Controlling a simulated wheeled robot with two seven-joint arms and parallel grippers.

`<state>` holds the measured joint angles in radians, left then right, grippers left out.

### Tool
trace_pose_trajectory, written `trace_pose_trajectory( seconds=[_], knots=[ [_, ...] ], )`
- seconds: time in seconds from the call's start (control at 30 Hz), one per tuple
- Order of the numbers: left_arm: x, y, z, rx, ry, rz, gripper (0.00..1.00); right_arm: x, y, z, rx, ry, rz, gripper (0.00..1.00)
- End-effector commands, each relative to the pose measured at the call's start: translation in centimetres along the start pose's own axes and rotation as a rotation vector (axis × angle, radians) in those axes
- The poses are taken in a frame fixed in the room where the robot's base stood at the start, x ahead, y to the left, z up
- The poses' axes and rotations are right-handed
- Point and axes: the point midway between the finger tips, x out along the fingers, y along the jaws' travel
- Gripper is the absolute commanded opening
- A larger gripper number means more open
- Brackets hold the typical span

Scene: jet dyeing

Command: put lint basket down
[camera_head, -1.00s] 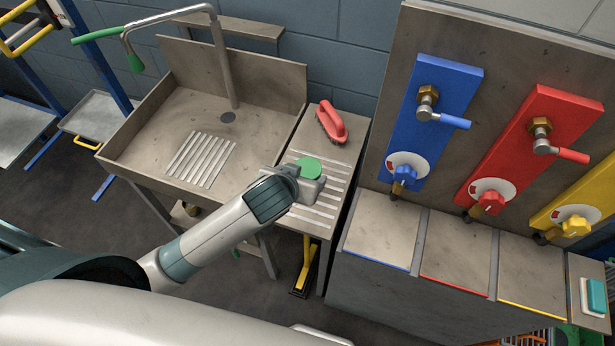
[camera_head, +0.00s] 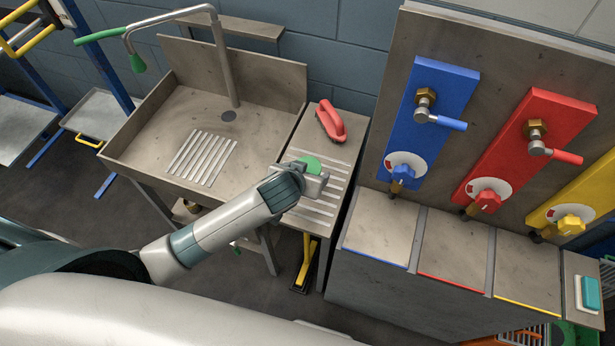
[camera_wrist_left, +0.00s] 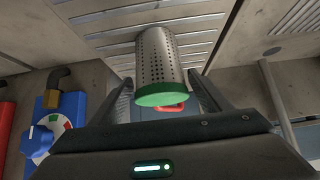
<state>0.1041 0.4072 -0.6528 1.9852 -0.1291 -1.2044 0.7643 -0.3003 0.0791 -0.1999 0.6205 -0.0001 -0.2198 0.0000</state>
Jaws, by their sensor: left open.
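The lint basket is a perforated metal cylinder with a green end (camera_wrist_left: 165,95), seen in the left wrist view between my left gripper's two fingers. In the head view only its green end (camera_head: 311,162) shows, over the slatted drainboard (camera_head: 318,213) right of the sink. My left gripper (camera_head: 313,177) is open around the basket, with a finger on either side. The wrist hides most of the basket in the head view. Whether its base touches the slats is hard to tell. My right gripper is not in view.
A red brush (camera_head: 330,121) lies at the back of the drainboard. The sink basin (camera_head: 180,115) with a tall tap is to the left. Blue (camera_head: 425,115), red (camera_head: 533,130) and yellow valve panels stand to the right.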

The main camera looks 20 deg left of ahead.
Motion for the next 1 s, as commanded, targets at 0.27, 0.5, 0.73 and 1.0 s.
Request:
trace_pose_trajectory(
  seconds=[0.27, 0.5, 0.73, 1.0],
  knots=[
    [2.6, -0.1, 0.1, 0.002, -0.001, -0.003, 0.7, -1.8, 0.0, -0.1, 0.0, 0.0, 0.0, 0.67],
    [4.2, -0.1, 0.2, 0.002, 0.0, -0.001, 0.7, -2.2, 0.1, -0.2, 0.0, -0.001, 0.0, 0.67],
    [4.4, -0.1, 0.3, 0.001, 0.0, -0.001, 0.7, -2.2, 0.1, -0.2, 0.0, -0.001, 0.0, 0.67],
    [4.3, -0.1, 0.3, 0.001, 0.0, -0.001, 0.7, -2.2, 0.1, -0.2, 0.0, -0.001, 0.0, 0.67]
  ],
)
